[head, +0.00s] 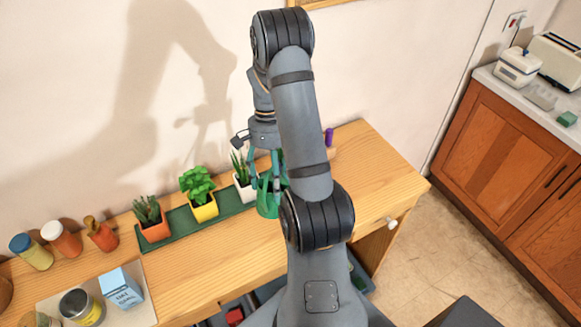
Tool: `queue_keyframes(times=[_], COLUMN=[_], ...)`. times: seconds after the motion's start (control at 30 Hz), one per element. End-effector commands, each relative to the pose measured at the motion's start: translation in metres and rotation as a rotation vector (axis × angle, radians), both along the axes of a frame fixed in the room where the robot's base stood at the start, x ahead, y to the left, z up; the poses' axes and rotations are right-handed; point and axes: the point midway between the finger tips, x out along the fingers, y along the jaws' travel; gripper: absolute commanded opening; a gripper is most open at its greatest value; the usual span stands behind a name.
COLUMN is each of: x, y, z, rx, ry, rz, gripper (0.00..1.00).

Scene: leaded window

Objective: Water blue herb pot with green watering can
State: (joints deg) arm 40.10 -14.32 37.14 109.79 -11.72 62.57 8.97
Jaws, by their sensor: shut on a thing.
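The green watering can (267,204) is at the right end of the row of pots, partly behind my arm. My gripper (267,181) points down and is shut on the can near its top. Three herb pots show on a long green tray (180,220): an orange pot (155,231), a yellow pot (205,208) and a white pot (246,190). The white pot is close beside the gripper and can. I see no blue herb pot; my arm hides part of the wooden table. I cannot tell if the can touches the table.
Several jars, one a yellow jar with a blue lid (33,252), stand at the left. A blue-white carton (122,288) and a tin (78,305) stand in front of them. A purple object (329,137) is right of my arm. The table's right part (375,160) is mostly clear.

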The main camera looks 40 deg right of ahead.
Motion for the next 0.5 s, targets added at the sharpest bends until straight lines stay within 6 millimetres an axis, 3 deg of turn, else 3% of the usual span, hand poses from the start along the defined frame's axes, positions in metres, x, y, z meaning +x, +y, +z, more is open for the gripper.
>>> queue_keyframes(times=[0.5], x=[0.0007], y=[-0.001], z=[0.0092], rx=[0.042], ry=[0.026], rz=[-0.001], gripper=[0.36])
